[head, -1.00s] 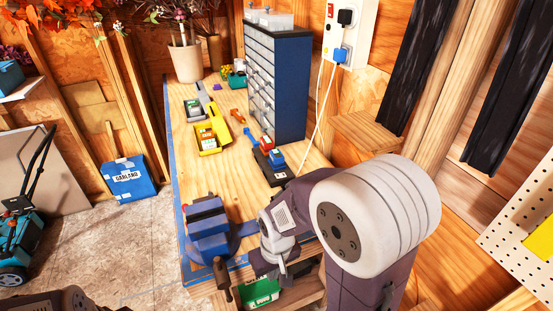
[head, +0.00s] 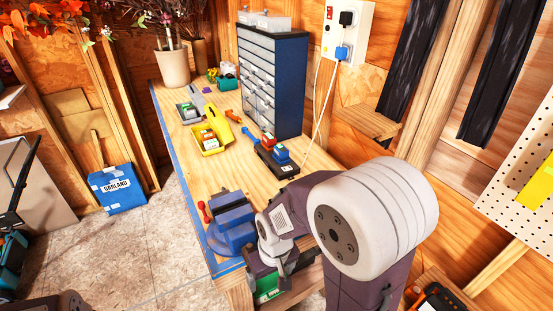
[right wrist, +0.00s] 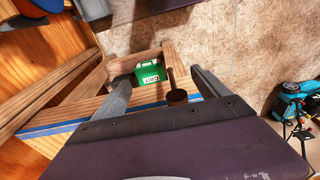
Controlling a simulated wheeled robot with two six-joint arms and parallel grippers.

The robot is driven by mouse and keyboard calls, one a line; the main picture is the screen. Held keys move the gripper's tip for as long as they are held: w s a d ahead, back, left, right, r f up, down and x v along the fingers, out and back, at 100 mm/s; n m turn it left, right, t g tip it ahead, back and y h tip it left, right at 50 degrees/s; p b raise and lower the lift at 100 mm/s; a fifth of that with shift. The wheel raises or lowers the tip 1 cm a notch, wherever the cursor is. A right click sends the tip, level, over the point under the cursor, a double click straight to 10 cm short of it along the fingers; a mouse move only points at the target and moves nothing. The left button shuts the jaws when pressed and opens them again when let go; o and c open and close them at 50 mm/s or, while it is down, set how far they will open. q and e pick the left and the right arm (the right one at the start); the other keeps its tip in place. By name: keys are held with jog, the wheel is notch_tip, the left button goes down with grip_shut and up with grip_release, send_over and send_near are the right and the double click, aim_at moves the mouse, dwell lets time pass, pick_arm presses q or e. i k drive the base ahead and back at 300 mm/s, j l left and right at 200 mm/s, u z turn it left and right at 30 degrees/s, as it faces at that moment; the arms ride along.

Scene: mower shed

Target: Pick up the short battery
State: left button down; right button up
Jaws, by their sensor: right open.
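Two small batteries sit on a dark charger (head: 266,164) on the workbench: a red one (head: 267,141) and a blue one (head: 281,154). I cannot tell which counts as the short battery. My right gripper (right wrist: 163,88) is open and empty; in the head view it points down at the near end of the bench, beside the vise and well short of the charger. In the right wrist view a green box with a white label (right wrist: 153,76) shows beyond the fingers, on a lower shelf. My left gripper is not in view.
A blue vise (head: 232,218) stands at the bench's near corner. A yellow bin (head: 212,151), a grey bin (head: 187,117) and a blue drawer cabinet (head: 290,85) stand farther back. A white cable hangs by the charger. Bare wood lies between vise and charger.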

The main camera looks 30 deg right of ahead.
aim_at(281, 152)
jog(key=i+j+z, duration=0.25)
jog(key=j, duration=0.3)
jog(key=j+z, duration=0.2)
jog(key=j, duration=0.35)
jog(key=j+z, duration=0.25)
jog(key=j, duration=0.35)
jog(key=i+j+z, duration=0.25)
jog(key=i+j, duration=0.15)
jog(key=i+j+z, duration=0.25)
jog(key=i+j, duration=0.2)
jog(key=i+j+z, duration=0.3)
jog(key=j, duration=0.25)
jog(key=i+j+z, duration=0.1)
jog(key=i+z, duration=0.15)
jog(key=i+j+z, duration=0.2)
jog(key=i, duration=0.25)
